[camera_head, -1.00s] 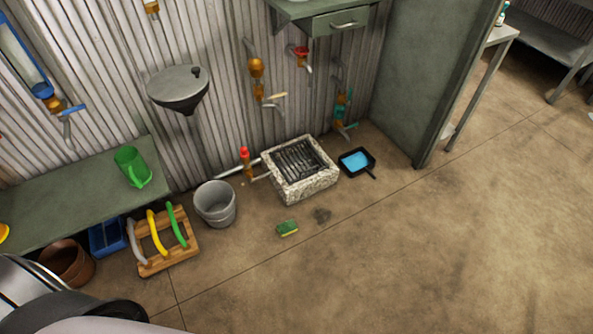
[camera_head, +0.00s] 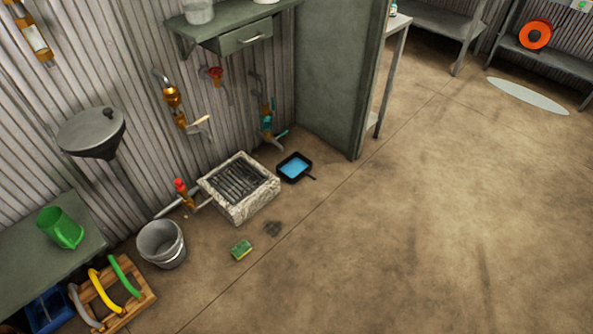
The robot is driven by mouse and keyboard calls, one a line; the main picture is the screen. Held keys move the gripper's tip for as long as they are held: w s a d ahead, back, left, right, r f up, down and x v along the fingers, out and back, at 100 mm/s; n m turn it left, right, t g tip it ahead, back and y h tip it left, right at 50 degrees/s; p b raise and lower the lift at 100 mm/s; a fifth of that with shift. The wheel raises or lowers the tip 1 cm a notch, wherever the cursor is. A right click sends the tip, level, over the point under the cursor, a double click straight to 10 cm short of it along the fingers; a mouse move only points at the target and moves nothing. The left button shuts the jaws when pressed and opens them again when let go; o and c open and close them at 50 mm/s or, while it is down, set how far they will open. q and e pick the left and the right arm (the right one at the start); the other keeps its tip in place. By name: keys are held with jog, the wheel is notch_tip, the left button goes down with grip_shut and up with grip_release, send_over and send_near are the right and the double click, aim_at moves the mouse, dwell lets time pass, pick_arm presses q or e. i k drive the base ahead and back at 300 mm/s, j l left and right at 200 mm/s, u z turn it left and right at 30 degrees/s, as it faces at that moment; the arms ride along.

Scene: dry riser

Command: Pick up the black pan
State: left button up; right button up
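The black pan (camera_head: 294,168) sits on the floor just right of the stone drain box. It is small and squarish, with a blue inside and a short handle pointing to the lower right. Nothing covers it. Neither of my grippers shows in the head view, and nothing is touching the pan.
The stone drain box (camera_head: 239,187) with a grate stands left of the pan, and a green partition (camera_head: 333,80) stands behind it. A grey bucket (camera_head: 162,244), a sponge (camera_head: 242,250) and a wooden rack (camera_head: 116,297) are to the left. The floor right of the pan is clear.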

aim_at(293, 168)
jog(key=i+l, duration=0.35)
jog(key=i+l+u, duration=0.15)
jog(key=i+l, duration=0.2)
jog(key=l, duration=0.2)
jog(key=i+l, duration=0.35)
jog(key=l, duration=0.15)
jog(key=u, duration=0.05)
